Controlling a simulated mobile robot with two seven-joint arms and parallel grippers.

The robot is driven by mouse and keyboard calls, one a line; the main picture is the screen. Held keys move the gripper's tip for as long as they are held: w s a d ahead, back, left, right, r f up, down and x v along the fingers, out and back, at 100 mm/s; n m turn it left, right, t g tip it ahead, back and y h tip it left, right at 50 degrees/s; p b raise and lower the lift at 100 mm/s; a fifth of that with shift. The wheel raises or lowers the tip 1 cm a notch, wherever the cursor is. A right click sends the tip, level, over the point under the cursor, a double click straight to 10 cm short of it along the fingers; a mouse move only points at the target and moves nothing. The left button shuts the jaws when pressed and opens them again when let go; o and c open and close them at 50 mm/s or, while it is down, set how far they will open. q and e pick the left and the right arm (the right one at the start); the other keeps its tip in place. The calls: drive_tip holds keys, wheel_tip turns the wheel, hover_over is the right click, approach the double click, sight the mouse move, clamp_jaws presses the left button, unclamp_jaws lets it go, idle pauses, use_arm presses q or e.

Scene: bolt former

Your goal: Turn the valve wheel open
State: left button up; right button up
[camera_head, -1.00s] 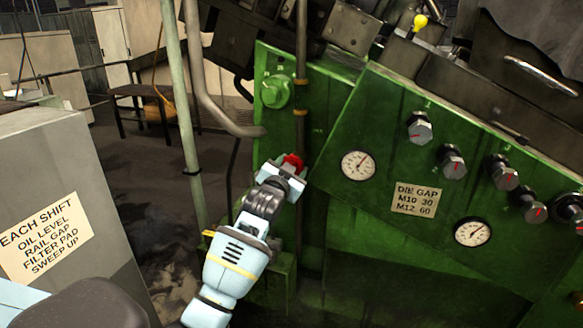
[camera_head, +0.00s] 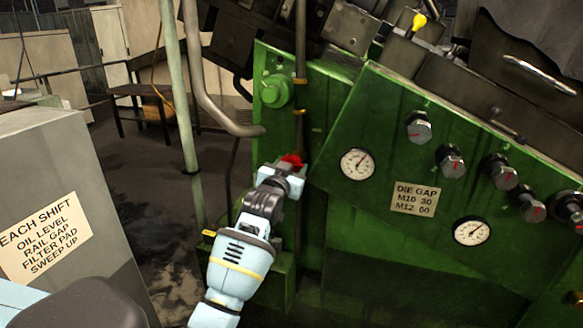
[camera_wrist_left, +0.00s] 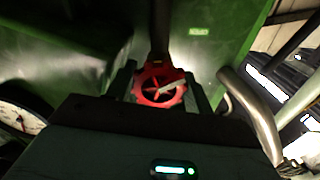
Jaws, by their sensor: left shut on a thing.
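The red valve wheel (camera_head: 291,160) is on a vertical pipe at the left side of the green machine. In the head view it is mostly hidden behind my left gripper (camera_head: 284,170). The left gripper is shut on the wheel, with a finger at each side of the rim. My right gripper is in neither view.
The green machine (camera_head: 350,230) carries gauges (camera_head: 357,164), several knobs (camera_head: 452,162) and a die gap label (camera_head: 415,198). A bent grey pipe (camera_head: 213,112) and an upright pole (camera_head: 178,100) stand left of the wheel. A grey cabinet (camera_head: 50,150) is at the left.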

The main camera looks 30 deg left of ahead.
use_arm(q)
drive_tip(key=o, duration=1)
drive_tip(key=shift+a, duration=0.1)
drive_tip(key=shift+d+f, duration=0.2)
